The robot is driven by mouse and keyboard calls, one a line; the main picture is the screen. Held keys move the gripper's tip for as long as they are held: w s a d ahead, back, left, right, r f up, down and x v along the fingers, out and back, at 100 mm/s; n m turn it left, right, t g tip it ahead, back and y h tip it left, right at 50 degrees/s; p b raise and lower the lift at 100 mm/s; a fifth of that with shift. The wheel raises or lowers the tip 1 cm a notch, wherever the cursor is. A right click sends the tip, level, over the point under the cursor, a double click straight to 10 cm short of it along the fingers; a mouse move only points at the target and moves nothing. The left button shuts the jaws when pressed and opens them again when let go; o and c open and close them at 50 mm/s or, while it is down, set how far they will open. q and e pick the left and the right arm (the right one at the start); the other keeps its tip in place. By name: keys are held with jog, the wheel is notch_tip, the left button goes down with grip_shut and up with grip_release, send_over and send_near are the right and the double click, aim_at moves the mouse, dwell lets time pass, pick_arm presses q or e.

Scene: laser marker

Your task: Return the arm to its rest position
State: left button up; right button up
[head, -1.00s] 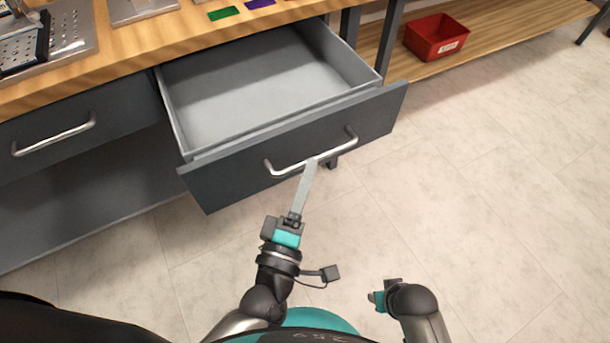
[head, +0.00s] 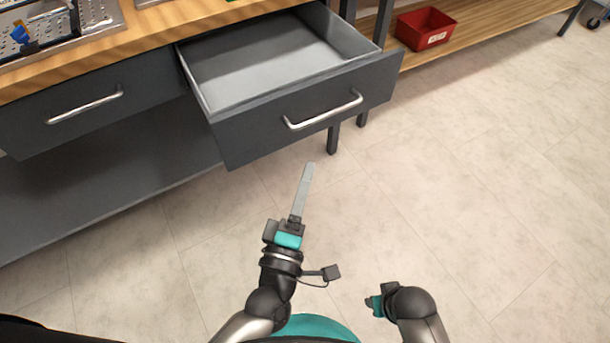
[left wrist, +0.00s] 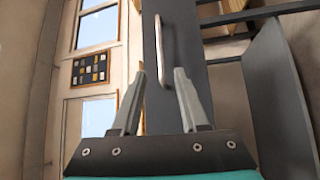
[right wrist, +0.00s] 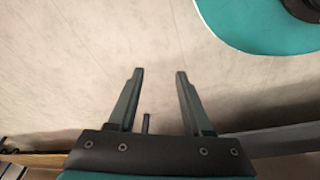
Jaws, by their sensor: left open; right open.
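My left gripper (head: 306,190) is in front of the open drawer (head: 300,125), below its silver handle (head: 322,111) in the head view, and apart from it. In the left wrist view its two fingers (left wrist: 160,85) are spread and empty, with the handle (left wrist: 163,50) beyond them. My right gripper (head: 374,304) is low at the right of the head view, over the floor. In the right wrist view its fingers (right wrist: 155,85) are apart with nothing between them. The drawer is pulled out and its visible interior is empty.
The wooden workbench (head: 150,52) with a second, shut drawer (head: 90,115) is at the left. A red bin (head: 425,28) sits on a low wooden shelf (head: 490,28) at the back right. The floor (head: 480,190) around both grippers is clear.

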pick_arm(q)
jog(key=s+a+f+m+g+p, duration=0.25)
jog(key=f+m+g, duration=0.2)
jog(key=f, duration=0.55)
jog(key=s+a+f+m+g+p, duration=0.2)
jog(key=a+f+m+g, duration=0.3)
jog(key=f, duration=0.6)
jog(key=s+a+f+m+g+y+p, duration=0.1)
jog(key=s+a+f+m+g, duration=0.1)
jog(key=s+a+f, duration=0.2)
jog(key=s+a+f+m+g+y+p, duration=0.1)
jog(key=s+a+f+m+g+y, duration=0.1)
jog(key=s, duration=0.7)
jog(key=s+a+f+m+g+y+p, duration=0.1)
jog(key=s+a+f+m+g, duration=0.2)
jog(key=s+a+f, duration=0.4)
jog(key=shift+s+a+y, duration=0.15)
jog(key=shift+a+y, duration=0.15)
jog(key=shift+a, duration=0.05)
pick_arm(e)
jog(key=s+d+f, duration=0.7)
jog(key=s, duration=0.3)
jog(key=shift+s+d+f+h, duration=0.2)
jog(key=shift+s+f+h, duration=0.1)
jog(key=shift+h, duration=0.1)
jog(key=shift+a, duration=0.1)
